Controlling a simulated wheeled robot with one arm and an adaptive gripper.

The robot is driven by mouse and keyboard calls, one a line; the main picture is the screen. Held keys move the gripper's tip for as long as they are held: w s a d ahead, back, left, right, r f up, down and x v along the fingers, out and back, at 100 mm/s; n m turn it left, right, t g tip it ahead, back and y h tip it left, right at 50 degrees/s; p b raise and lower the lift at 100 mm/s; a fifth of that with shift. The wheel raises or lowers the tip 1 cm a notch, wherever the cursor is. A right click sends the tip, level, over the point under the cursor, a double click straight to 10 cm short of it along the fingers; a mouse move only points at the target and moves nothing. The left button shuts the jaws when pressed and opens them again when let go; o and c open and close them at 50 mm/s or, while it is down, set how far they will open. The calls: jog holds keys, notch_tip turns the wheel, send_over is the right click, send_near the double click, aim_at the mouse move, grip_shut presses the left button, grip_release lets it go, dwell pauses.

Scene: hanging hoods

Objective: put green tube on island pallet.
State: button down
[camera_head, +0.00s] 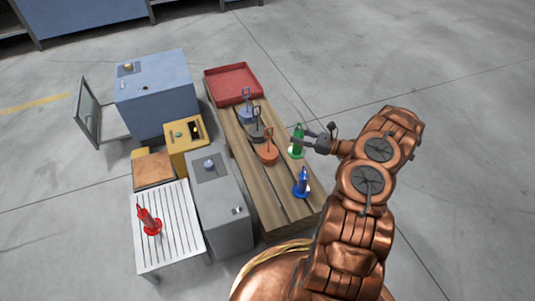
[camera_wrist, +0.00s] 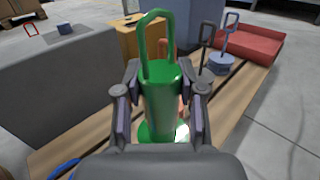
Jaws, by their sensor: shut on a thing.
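The green tube (camera_head: 297,140) has a round base and a loop handle on top. It stands upright at the right edge of the wooden plank pallet (camera_head: 285,207). My gripper (camera_head: 302,138) reaches it from the right and is shut on its body. In the wrist view the green tube (camera_wrist: 162,100) is between both fingers, with its loop above them and its base below. I cannot tell whether the base touches the planks. No label shows which surface is the island pallet.
A blue tube (camera_head: 302,183) stands nearer on the planks. Orange (camera_head: 267,152), dark (camera_head: 257,132) and blue-grey (camera_head: 247,115) handled pieces stand left of the green tube. A red tray (camera_head: 233,84) lies at the far end. A grey box (camera_head: 220,210) and slatted table (camera_head: 175,252) are left.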

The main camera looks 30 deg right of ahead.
aim_at(295, 152)
jog(key=shift+s+d+f, duration=0.15)
jog(key=shift+s+f, duration=0.05)
jog(key=shift+f, duration=0.45)
jog(key=shift+f+b, duration=1.85)
jog(key=shift+f, duration=2.85)
jog(key=shift+f, duration=0.15)
jog(key=c, duration=0.7)
grip_release()
